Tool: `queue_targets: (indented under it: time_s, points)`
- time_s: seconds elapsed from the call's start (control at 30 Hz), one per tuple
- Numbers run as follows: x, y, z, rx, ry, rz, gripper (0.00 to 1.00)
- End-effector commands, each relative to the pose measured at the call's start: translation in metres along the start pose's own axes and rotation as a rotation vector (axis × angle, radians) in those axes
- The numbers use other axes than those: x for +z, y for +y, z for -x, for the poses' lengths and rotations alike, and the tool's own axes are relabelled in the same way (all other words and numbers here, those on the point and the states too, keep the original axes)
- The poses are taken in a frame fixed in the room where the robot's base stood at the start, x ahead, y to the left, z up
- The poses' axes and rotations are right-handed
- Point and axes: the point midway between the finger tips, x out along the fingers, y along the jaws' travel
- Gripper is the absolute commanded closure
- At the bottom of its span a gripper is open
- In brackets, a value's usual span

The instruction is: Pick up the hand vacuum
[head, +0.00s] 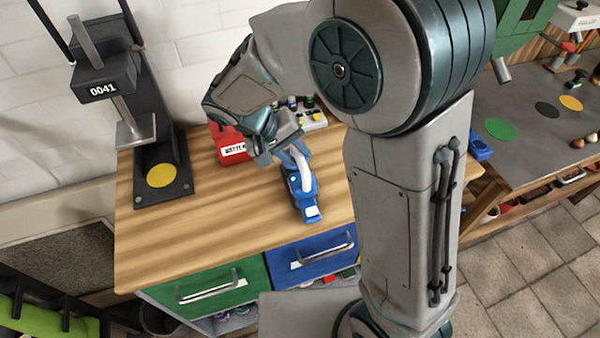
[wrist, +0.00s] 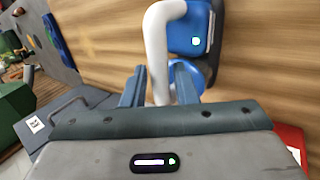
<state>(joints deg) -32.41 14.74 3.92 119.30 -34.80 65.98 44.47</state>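The hand vacuum (head: 304,190) is blue with a white curved handle. It rests on the wooden worktop (head: 230,238) near the middle, behind the blue drawer. My gripper (head: 281,150) is at the handle's far end, low over the worktop. In the wrist view, the white handle (wrist: 158,45) runs down between the two fingers of my gripper (wrist: 158,76), and the blue body (wrist: 188,38) lies to its right. The fingers look open, one on each side of the handle. Contact with the handle is hard to make out. The handle's lower end is hidden by my gripper.
A red box (head: 230,150) stands just left of my gripper. Small bottles in a grey holder (head: 312,116) stand behind it. A dark press (head: 160,165) with a yellow disc is at the left. The worktop's front left is clear. My arm hides the worktop's right part.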

Motion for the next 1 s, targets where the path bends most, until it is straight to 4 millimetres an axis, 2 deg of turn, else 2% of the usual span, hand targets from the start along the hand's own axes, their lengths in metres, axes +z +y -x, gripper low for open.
queue_targets:
  time_s: [0.13,0.37,0.4,0.47,1.0]
  points:
    - [0.0005,0.0002,-0.0130,0.000,0.000,0.000,0.74]
    - [0.0002,-0.0003,-0.0145,0.000,0.001,0.000,0.74]
    - [0.0002,-0.0003,-0.0144,0.000,0.001,0.000,0.85]
    - [0.0003,-0.0003,-0.0143,-0.001,0.001,0.000,1.00]
    - [0.0002,-0.0003,-0.0139,-0.001,0.001,0.000,1.00]
